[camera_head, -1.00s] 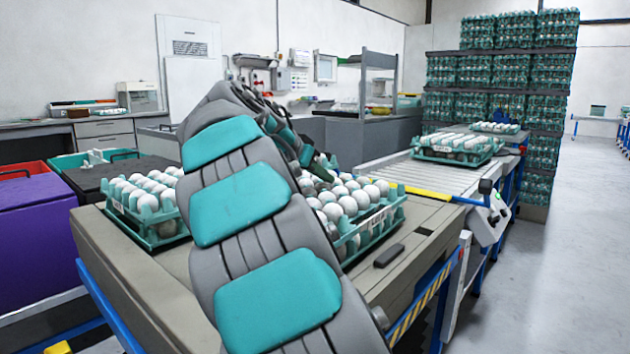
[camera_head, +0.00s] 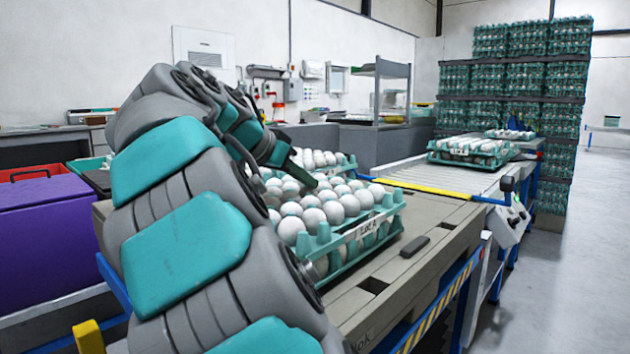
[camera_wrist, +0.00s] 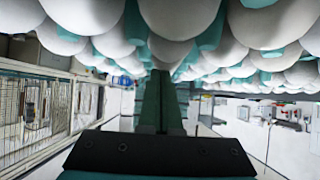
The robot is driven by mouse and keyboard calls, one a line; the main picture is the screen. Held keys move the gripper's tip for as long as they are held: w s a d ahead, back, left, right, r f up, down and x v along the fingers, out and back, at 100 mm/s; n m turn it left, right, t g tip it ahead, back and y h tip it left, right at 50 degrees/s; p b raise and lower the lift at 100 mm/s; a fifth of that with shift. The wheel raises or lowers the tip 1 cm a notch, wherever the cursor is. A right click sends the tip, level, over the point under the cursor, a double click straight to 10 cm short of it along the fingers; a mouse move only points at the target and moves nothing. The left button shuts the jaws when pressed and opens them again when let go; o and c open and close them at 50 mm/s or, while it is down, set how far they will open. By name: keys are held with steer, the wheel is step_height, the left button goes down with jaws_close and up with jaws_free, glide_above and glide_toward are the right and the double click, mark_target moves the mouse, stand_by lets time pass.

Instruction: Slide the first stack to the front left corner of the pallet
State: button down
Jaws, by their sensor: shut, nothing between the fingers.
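A teal egg tray stack (camera_head: 350,250) filled with white eggs, labelled "Lot A", stands on the grey-brown pallet-like platform (camera_head: 375,302) in the head view. More eggs in a teal tray (camera_head: 346,165) show just behind it. My gripper (camera_head: 308,179) points down at the eggs between these two groups; my arm hides much of the left side. In the wrist view my gripper (camera_wrist: 160,80) shows its dark green fingers together and empty, with white eggs (camera_wrist: 175,18) close around the tips along the top. Whether the fingers touch a tray is unclear.
A roller conveyor (camera_head: 430,176) with another egg tray (camera_head: 470,150) runs behind at right. A purple crate (camera_head: 45,240) stands at left. Tall tray stacks (camera_head: 510,95) stand at the back; the floor at right is clear.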

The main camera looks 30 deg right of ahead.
steer(key=shift+a+f, duration=0.1)
steer(key=shift+f, duration=0.45)
steer(key=shift+w+a+r+p, duration=0.1)
steer(key=shift+r+p, duration=0.45)
steer(key=shift+r, duration=0.3)
